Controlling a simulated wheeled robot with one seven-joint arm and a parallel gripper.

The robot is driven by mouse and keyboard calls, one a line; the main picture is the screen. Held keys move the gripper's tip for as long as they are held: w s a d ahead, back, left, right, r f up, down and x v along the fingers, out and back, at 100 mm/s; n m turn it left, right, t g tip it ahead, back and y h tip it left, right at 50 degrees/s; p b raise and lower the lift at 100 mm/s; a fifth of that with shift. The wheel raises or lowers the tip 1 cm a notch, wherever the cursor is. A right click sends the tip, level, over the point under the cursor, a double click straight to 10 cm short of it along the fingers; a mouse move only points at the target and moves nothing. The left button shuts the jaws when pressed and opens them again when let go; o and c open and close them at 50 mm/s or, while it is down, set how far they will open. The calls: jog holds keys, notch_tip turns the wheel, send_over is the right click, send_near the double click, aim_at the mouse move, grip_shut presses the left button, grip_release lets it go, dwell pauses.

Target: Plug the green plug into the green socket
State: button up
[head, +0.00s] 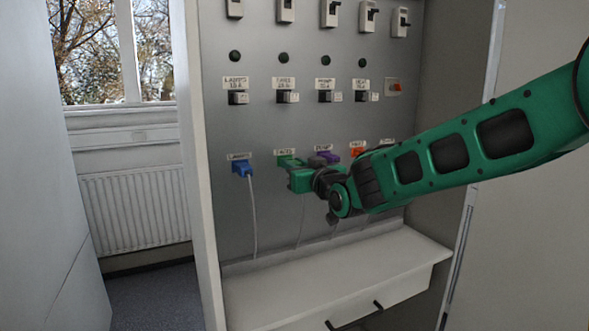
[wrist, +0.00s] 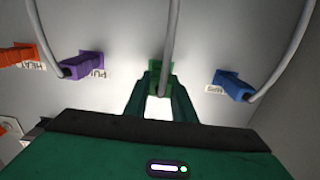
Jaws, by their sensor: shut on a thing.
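My gripper (head: 298,176) is at the panel, in the row of coloured sockets. In the wrist view its two green fingers (wrist: 160,98) are closed on the green plug (wrist: 160,84), whose grey cable runs up across the picture. The green socket (head: 288,161) shows on the panel under its label, just above and behind my fingers in the head view. In the wrist view the plug lies in line with the green square of the socket (wrist: 154,66). My fingers and the cable hide the join, so I cannot tell how deep the plug sits.
A blue plug (head: 242,168) with a hanging cable is to the left. A purple plug (head: 326,157) and an orange one (head: 357,152) are to the right. Switches and breakers (head: 287,97) are above. A white shelf (head: 330,270) juts out below.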

jog(key=shift+w+a+r, duration=0.1)
jog(key=shift+w+a, duration=0.05)
jog(key=shift+w, duration=0.2)
dwell(1.1)
